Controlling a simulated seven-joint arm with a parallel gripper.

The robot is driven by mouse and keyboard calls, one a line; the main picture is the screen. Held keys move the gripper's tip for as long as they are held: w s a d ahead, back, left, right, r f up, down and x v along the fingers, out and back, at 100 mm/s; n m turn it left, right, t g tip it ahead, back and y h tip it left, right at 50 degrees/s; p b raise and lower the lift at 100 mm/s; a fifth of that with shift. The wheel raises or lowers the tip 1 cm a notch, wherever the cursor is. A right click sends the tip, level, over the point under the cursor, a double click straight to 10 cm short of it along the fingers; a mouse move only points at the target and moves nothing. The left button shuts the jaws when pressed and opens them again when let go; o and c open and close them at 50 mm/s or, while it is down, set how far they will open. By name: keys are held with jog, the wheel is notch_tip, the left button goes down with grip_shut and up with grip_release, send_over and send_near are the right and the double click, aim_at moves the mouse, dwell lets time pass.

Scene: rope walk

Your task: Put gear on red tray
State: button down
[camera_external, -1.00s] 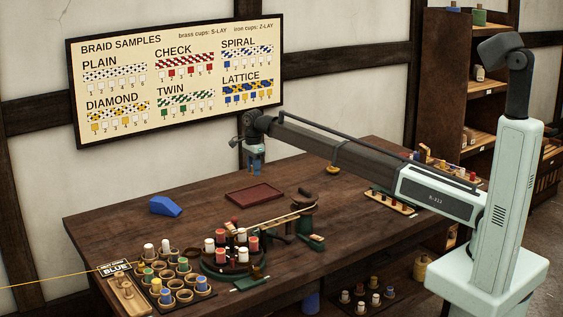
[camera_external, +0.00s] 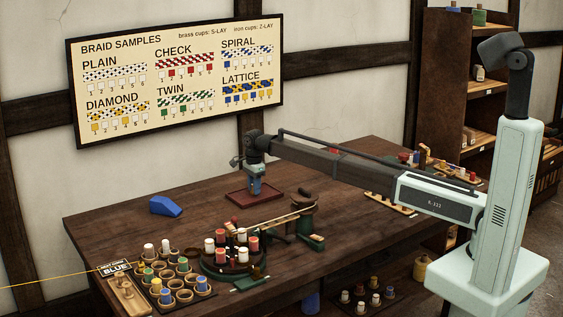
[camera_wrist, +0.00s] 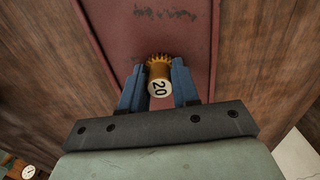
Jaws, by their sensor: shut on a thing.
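In the wrist view the red tray (camera_wrist: 185,35) lies behind and beneath the gear. In the external view my gripper (camera_external: 254,194) points down over the red tray (camera_external: 240,203), inside its outline. The gear is too small to make out there. I cannot tell whether the gear touches the tray floor.
A blue wedge-shaped block (camera_external: 165,206) lies left of the tray. A round braiding stand (camera_external: 232,262) with red and white bobbins is in front of it. A rack of bobbin cups (camera_external: 175,285) is at the front left.

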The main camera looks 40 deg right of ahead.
jog(key=shift+f, duration=0.1)
jog(key=c, duration=0.8)
grip_release()
notch_tip(320, 180, up, 12)
jog(key=shift+r, duration=0.15)
